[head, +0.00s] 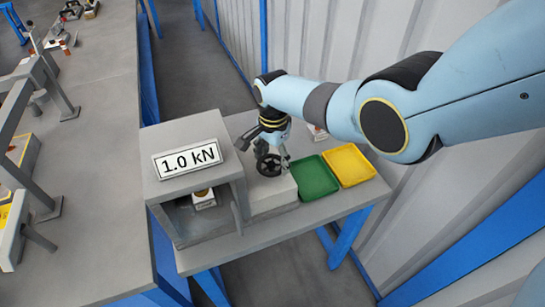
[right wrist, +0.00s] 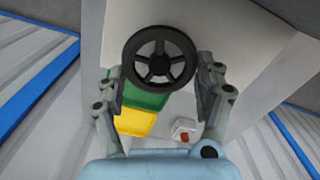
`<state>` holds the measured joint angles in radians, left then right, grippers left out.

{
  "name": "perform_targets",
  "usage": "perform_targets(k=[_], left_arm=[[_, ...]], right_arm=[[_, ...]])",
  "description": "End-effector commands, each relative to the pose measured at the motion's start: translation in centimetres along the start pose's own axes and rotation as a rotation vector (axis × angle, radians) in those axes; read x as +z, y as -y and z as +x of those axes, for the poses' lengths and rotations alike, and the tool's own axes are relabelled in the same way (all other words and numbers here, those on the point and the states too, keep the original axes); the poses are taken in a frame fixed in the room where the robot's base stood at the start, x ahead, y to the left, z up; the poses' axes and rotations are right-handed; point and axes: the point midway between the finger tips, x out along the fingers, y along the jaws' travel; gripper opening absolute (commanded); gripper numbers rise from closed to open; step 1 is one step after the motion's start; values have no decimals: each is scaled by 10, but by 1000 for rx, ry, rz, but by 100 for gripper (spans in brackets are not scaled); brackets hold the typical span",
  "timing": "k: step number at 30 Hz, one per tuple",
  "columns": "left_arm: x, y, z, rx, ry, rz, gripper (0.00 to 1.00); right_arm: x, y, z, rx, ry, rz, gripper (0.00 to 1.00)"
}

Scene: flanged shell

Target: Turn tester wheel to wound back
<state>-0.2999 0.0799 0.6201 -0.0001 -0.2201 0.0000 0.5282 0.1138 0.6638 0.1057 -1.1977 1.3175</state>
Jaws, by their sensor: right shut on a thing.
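The tester wheel (head: 271,166) is a dark spoked handwheel on the light grey block beside the tester housing (head: 160,200). It also shows in the right wrist view (right wrist: 160,58), at the top middle. My right gripper (head: 268,150) comes from above and is shut on the wheel, with one finger on each side of its rim. The housing carries a sign (head: 187,159) reading 1.0 kN. Its front is open, with a small white and dark piece (head: 204,199) inside. My left gripper is not in view.
A green tray (head: 314,178) and a yellow tray (head: 349,165) lie right of the wheel. A small white and red item (head: 317,132) sits behind them. A grey bench (head: 95,150) stands at the left, and a corrugated wall (head: 330,40) is behind.

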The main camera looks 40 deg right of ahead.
Motion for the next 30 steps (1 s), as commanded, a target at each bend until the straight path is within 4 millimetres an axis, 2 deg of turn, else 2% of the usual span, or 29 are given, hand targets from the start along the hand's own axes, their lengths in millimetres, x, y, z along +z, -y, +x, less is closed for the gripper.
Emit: perform_targets(k=[15, 24, 30], left_arm=[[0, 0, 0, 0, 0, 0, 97], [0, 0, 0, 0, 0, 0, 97], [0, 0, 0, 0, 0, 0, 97]], right_arm=[[1, -3, 0, -2, 0, 454, 38], [2, -4, 0, -2, 0, 612, 38], [2, -4, 0, -2, 0, 658, 38]])
